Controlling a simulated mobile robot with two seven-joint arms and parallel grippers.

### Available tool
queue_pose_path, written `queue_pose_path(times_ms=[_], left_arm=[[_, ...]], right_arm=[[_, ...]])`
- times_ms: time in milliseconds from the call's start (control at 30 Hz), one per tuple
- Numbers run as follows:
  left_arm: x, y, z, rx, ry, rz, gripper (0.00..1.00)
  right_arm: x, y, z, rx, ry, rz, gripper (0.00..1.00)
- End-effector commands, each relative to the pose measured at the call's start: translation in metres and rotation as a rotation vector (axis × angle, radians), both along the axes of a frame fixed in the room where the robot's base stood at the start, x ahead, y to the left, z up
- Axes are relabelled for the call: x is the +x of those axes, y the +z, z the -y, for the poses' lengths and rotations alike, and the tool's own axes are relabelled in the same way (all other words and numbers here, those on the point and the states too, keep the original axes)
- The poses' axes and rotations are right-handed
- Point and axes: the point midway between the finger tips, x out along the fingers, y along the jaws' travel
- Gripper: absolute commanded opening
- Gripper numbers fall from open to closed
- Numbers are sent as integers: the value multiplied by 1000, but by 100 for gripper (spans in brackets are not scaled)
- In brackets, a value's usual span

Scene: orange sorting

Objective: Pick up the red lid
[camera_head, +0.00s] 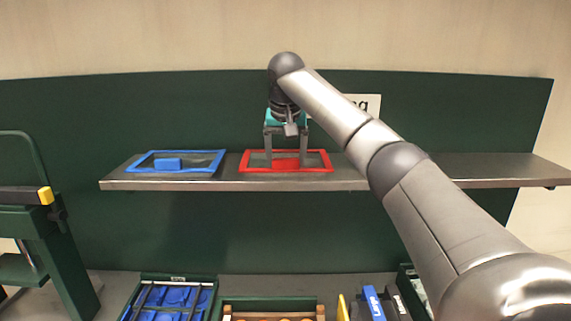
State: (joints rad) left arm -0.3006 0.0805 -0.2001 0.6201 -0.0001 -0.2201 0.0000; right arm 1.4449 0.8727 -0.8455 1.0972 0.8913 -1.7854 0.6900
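The red lid (246,168) lies on the shelf, a red frame with a darker panel and a raised red handle (285,163) in its middle. My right gripper (286,160) points straight down over the lid. Its two fingers are spread wide, one on the left and one on the right of the handle, with their tips low near the panel. I cannot tell if the fingers touch the handle. My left gripper is not in view.
A blue lid (200,170) with a blue handle lies left of the red lid on the grey shelf (440,171). A green back panel (200,105) stands behind. Below are a crate with blue items (172,296) and other bins. The shelf's right part is bare.

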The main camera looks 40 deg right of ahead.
Motion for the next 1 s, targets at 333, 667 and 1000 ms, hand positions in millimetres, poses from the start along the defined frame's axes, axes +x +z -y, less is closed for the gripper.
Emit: queue_pose_path(times_ms=[333, 667, 1000], left_arm=[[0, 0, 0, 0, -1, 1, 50], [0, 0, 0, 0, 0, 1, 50], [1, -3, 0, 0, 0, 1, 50]], right_arm=[[0, 0, 0, 0, 1, 0, 38], [0, 1, 0, 0, 0, 1, 21], [1, 36, -1, 2, 0, 7, 21]])
